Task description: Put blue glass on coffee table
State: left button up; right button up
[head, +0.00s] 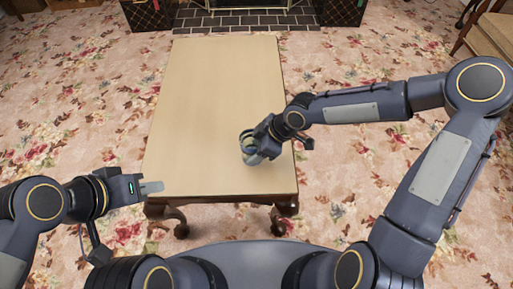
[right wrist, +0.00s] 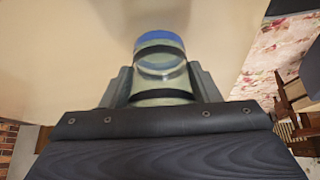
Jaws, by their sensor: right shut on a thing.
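The coffee table (head: 215,100) has a pale tan top and dark carved wooden legs. My right gripper (head: 256,151) is over the near right part of the tabletop. It is shut on the blue glass, seen between the fingers in the right wrist view (right wrist: 160,66), clear with a blue end and dark bands. In the head view the fingers partly cover the glass, and I cannot tell whether it touches the top. My left gripper (head: 152,187) is at the table's near left corner with nothing visible in it; its finger gap is not clear from this side.
Floral carpet (head: 80,100) surrounds the table. A brick hearth (head: 240,22) lies beyond its far end, and a wooden chair with a tan seat (head: 492,35) is at the far right. The rest of the tabletop is bare.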

jog(key=shift+f, duration=0.15)
jog(key=o, duration=1.1)
jog(key=shift+d+r, duration=0.1)
jog(key=shift+r, duration=0.35)
jog(key=p+v, duration=0.6)
jog(key=v, duration=0.5)
jog(key=shift+r, duration=0.15)
jog(key=shift+d, duration=0.25)
